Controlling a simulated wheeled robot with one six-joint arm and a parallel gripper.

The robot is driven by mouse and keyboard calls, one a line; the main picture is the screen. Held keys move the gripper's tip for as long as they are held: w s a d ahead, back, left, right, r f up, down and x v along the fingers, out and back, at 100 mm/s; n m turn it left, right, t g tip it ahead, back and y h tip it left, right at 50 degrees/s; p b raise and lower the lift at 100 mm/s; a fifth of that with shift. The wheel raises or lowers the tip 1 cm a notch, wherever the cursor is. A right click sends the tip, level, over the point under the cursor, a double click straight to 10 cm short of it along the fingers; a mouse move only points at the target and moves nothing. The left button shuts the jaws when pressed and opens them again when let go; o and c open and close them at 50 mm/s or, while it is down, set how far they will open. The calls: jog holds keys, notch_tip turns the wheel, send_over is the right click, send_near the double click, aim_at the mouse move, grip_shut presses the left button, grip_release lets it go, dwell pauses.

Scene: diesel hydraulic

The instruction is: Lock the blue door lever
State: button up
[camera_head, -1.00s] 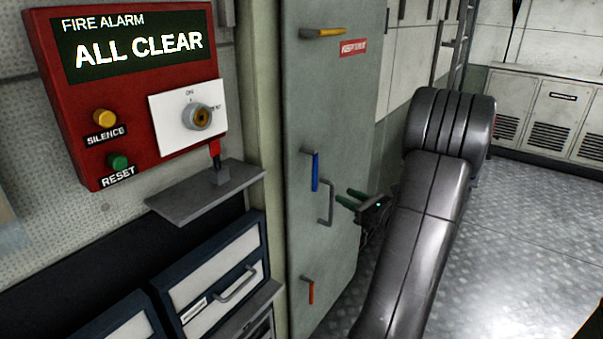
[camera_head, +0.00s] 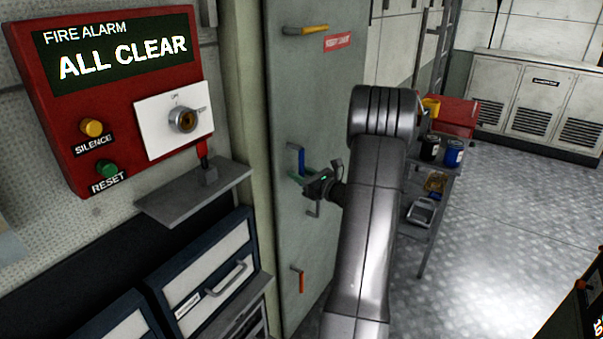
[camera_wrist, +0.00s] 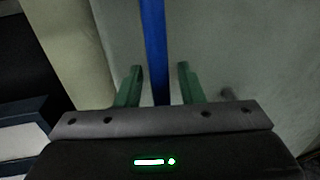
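The blue door lever (camera_head: 301,160) hangs vertically on the grey-green door (camera_head: 340,85), above the door's grey handle. My gripper (camera_head: 299,175) is at the lever's lower part, its green fingers pointing to the door. In the wrist view the blue lever (camera_wrist: 154,45) runs down between the two spread green fingers of my gripper (camera_wrist: 158,80). There is a gap on each side, with the lever nearer the left finger. The lever's lower end is hidden behind the gripper body.
A yellow lever (camera_head: 305,30) is higher on the door and a red-orange lever (camera_head: 301,281) is lower. The grey handle (camera_head: 313,209) is partly hidden by my gripper. A red fire alarm panel (camera_head: 105,95) and small shelf (camera_head: 195,192) stand left. A cart with containers (camera_head: 453,150) is behind my arm.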

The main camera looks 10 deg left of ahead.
grip_shut()
jog(key=shift+w+f+b, duration=0.1)
jog(key=shift+b, duration=0.3)
